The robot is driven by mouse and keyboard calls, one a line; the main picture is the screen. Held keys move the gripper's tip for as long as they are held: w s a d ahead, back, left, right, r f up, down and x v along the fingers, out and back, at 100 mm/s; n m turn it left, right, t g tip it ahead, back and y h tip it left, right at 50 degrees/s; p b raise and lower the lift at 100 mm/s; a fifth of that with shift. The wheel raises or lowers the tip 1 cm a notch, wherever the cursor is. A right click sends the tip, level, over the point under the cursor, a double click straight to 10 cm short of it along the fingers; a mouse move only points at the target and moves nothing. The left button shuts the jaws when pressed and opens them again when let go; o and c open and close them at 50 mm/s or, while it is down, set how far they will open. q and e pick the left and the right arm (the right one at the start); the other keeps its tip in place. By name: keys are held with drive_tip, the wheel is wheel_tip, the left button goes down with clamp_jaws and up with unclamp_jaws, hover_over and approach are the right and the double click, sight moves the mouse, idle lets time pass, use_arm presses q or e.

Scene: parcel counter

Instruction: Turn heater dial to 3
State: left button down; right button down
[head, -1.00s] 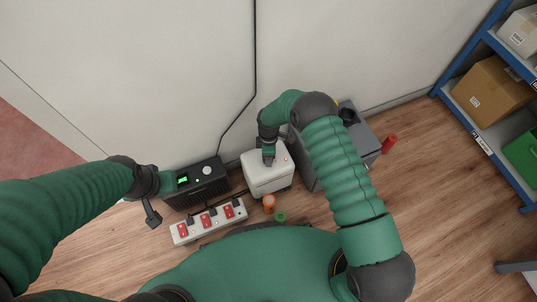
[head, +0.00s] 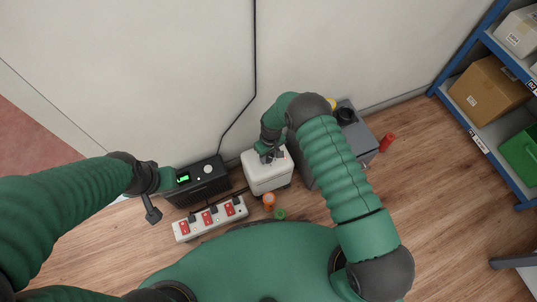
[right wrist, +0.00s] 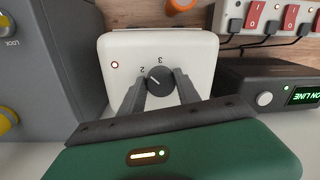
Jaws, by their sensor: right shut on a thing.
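The heater is a white box (head: 268,182) on the floor against the wall. The right wrist view shows its front (right wrist: 195,55) with a dark round dial (right wrist: 158,80), numbers 2 and 3 beside it and a small red-ringed light. The dial's white pointer line slants up-left in that view, toward the 2. My right gripper (right wrist: 160,92) is shut on the dial, one finger on each side. It also shows over the heater in the head view (head: 270,156). My left gripper (head: 152,214) is near the black box; its fingers are not clear.
A black box with a green display (head: 205,184) stands left of the heater, a power strip with red switches (head: 210,219) in front. A grey unit (head: 362,150) stands close on the right. Shelving (head: 481,125) is far right.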

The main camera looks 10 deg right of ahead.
drive_tip(key=m, duration=0.4)
drive_tip(key=shift+a+r+m+p, duration=0.1)
drive_tip(key=shift+m+p, duration=0.25)
drive_tip(key=shift+m, duration=0.05)
drive_tip(key=shift+m+t+p, duration=0.3)
drive_tip(key=shift+m, duration=2.2)
drive_tip(key=shift+a, duration=0.1)
drive_tip(key=c, duration=0.9)
unclamp_jaws()
drive_tip(key=r+p, duration=0.2)
drive_tip(key=r, duration=0.3)
drive_tip(key=r+p, duration=0.2)
drive_tip(key=r, duration=0.4)
drive_tip(key=d+r+p, duration=0.1)
drive_tip(key=r+p, duration=0.1)
drive_tip(key=r, duration=0.3)
drive_tip(key=shift+s+r+p, duration=0.25)
drive_tip(key=shift+r+p, duration=0.05)
drive_tip(key=shift+p, duration=0.1)
